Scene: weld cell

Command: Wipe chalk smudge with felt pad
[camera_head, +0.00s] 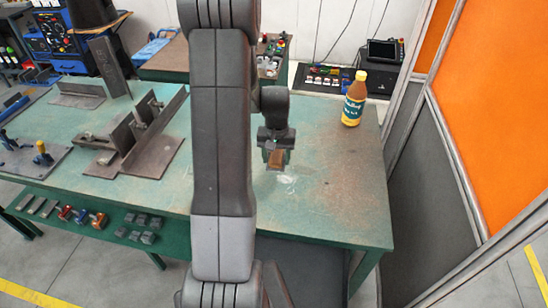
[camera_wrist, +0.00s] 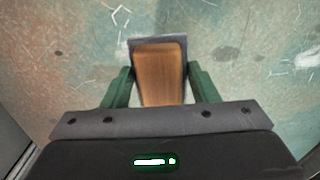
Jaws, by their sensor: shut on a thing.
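My gripper (camera_head: 275,150) is above the green table (camera_head: 330,190), pointing down. It is shut on the felt pad (camera_head: 277,159), a block with a brown wooden back and a grey layer beneath. In the wrist view the pad (camera_wrist: 160,72) sits between the two green fingers of my gripper (camera_wrist: 160,88). A whitish chalk smudge (camera_head: 288,180) lies on the tabletop just in front of and slightly right of the pad in the head view. I cannot tell whether the pad touches the table. Pale marks show around the pad in the wrist view.
A bottle (camera_head: 354,99) with a brown body and yellow cap stands at the table's back right. Metal angle pieces and a fixture (camera_head: 135,135) occupy the left half. An orange screen (camera_head: 490,90) stands beyond the right edge. The table's right and front right are clear.

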